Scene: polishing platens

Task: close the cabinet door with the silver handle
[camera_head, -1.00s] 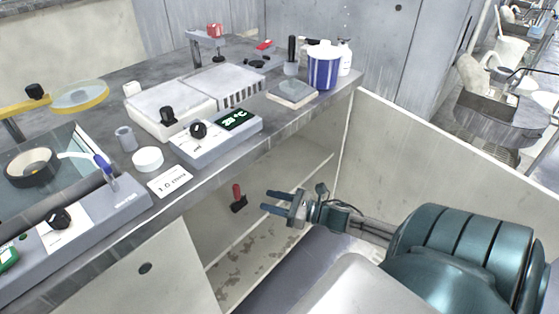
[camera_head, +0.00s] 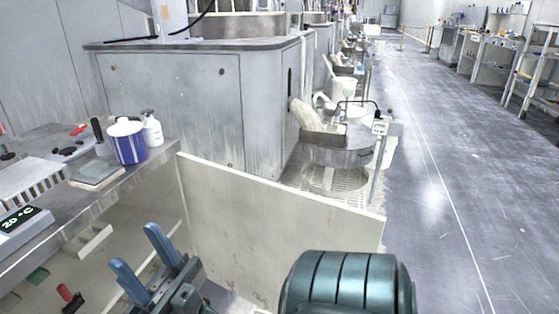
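The cabinet door (camera_head: 275,222) is a cream panel standing wide open, swung out to the right from the far end of the bench. Its inner face shows, and no silver handle is visible on it. The open cabinet (camera_head: 145,215) shows shelves below the bench top. My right gripper (camera_head: 136,252) is in front of the opening, left of the door and apart from it. Its two blue fingers are spread with nothing between them. My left gripper is out of view.
On the bench (camera_head: 150,160) stand a blue-striped container (camera_head: 127,143), a white pump bottle (camera_head: 152,130) and a display unit (camera_head: 22,228). A red-handled item (camera_head: 70,296) is inside the cabinet. The floor at right (camera_head: 460,200) is clear.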

